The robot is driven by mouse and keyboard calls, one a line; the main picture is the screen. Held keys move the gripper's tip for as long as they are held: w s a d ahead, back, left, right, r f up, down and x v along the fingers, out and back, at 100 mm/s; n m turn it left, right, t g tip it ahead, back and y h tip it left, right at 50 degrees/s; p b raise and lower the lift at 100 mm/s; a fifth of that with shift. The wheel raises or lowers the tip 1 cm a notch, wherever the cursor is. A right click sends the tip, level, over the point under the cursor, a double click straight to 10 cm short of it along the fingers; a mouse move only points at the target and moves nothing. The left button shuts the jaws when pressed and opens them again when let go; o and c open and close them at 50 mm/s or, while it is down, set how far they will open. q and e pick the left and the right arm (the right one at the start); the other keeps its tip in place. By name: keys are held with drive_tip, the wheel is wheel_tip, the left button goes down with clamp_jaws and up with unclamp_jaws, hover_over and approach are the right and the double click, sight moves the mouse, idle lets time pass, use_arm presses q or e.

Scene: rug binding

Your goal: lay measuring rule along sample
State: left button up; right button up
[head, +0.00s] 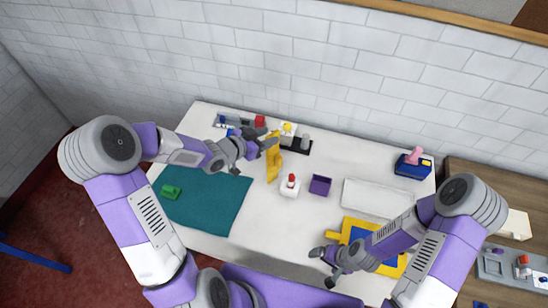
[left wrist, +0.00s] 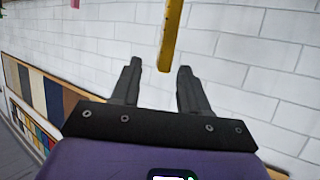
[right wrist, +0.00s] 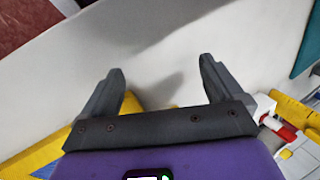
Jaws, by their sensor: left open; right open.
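The yellow measuring rule (head: 273,165) is long and narrow and shows just beyond my left gripper (head: 268,143), partly overlapped by it. In the left wrist view the rule (left wrist: 171,35) runs down from the top edge and ends between and beyond the open fingers; I see no contact. My right gripper (head: 333,270) is open and empty near the table's front edge, beside a yellow frame with blue inside (head: 348,228). A teal rectangular piece (head: 208,205) lies flat at the left of the table. I cannot tell which flat piece is the sample.
A green block (head: 170,191) lies on the teal piece. A white, red-topped item (head: 290,186) and a purple box (head: 320,185) stand mid-table. A white tray (head: 378,198) and a blue item with a pink top (head: 413,162) are at right. Small items line the back edge.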

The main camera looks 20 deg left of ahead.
sight(279, 133)
use_arm(q)
drive_tip(key=shift+w+d+f, duration=0.3)
drive_tip(key=shift+d, duration=0.05)
drive_tip(key=x, duration=0.4)
drive_tip(key=shift+w+a+f, duration=0.15)
drive_tip(key=shift+f, duration=0.05)
drive_tip(key=shift+c, duration=0.3)
clamp_jaws()
